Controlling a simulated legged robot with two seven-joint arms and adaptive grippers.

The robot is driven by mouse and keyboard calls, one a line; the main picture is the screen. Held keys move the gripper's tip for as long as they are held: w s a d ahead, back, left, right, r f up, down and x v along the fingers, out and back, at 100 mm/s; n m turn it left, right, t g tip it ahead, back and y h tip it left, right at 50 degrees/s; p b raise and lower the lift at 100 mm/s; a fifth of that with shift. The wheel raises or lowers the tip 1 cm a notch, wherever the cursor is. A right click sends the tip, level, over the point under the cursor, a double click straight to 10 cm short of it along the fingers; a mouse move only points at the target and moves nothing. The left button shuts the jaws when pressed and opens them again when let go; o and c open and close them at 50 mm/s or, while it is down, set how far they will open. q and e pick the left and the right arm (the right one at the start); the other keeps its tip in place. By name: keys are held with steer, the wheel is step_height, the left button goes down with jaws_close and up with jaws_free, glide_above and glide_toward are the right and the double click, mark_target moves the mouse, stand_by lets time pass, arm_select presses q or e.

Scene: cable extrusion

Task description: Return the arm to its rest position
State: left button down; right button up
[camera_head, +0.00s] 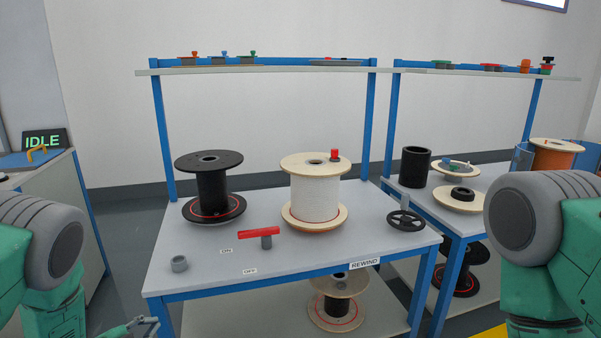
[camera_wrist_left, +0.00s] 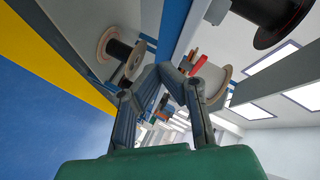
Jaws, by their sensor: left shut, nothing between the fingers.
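My left arm (camera_head: 45,245), green with a grey joint, is at the left edge of the head view. My left gripper (camera_head: 145,326) shows low at the bottom edge, by the front left corner of the workbench (camera_head: 200,260) and apart from the things on it. In the left wrist view the fingers of the left gripper (camera_wrist_left: 163,70) lean together, shut and empty. My right arm (camera_head: 535,250) is at the right edge of the head view; its gripper is out of view.
A black spool (camera_head: 210,185) and a white cable spool (camera_head: 315,195) stand on the workbench, with a red-handled lever (camera_head: 258,233) and a black handwheel (camera_head: 406,221). Another spool (camera_head: 338,300) sits underneath. An IDLE sign (camera_head: 43,140) is at the left.

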arm_select(q)
steer(key=s+d+n+g+y+p, duration=0.2)
steer(key=s+n+g, duration=0.4)
steer(key=s, duration=1.3)
steer(key=s+d+n+g+y+p, duration=0.2)
steer(key=s+n, duration=0.6)
steer(key=s, duration=1.1)
steer(key=d+g+p, duration=0.2)
steer(key=d+g, duration=0.1)
steer(key=g, duration=0.1)
steer(key=shift+s+d+f+n+g+y, duration=0.2)
steer(key=shift+s+d+n+g+y, duration=0.1)
steer(key=shift+s+g, duration=0.1)
